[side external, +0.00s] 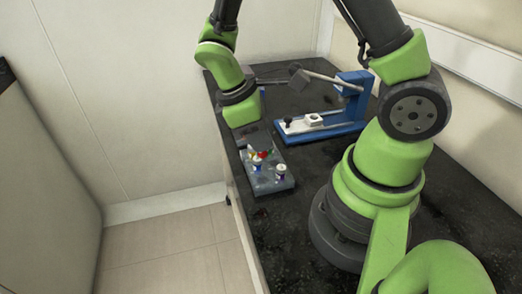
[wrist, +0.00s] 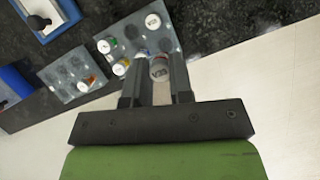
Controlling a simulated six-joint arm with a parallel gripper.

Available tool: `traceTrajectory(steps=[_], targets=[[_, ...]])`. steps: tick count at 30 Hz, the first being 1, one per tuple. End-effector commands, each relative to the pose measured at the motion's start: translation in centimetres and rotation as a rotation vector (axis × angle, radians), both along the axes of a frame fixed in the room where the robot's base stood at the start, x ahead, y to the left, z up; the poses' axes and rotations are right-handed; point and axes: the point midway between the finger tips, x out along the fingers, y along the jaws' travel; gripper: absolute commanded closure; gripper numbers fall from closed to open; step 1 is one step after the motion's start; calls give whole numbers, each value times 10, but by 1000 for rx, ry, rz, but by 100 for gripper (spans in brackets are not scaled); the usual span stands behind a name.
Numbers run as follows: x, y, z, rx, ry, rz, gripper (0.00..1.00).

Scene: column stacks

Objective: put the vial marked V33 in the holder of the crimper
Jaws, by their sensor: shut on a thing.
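In the side view my gripper (side external: 257,140) is over the grey vial rack, and the held vial cannot be made out there. The blue crimper (side external: 352,105) stands on the bench behind the rack, with its white holder block (side external: 313,119) on a white slide and its lever raised. In the wrist view part of the crimper (wrist: 68,9) shows at the upper left.
The grey rack (side external: 275,184) carries several vials with coloured caps. In the wrist view a white-capped vial (wrist: 153,20) stands at the rack's far end, its print hard to read. A second grey rack (wrist: 72,80) is to the left. The bench edge drops to the floor nearby.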

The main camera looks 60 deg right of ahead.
Motion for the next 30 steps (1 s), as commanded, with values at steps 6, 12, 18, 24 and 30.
traceTrajectory(steps=[6, 12, 18, 24, 30], targets=[[14, -11, 16, 1, -3, -10, 100], [51, -74, 7, -1, -1, 31, 100], [69, -158, -4, 0, 0, 115, 100], [66, -225, -12, 0, 0, 172, 100], [33, -268, -23, 5, 3, 44, 100]])
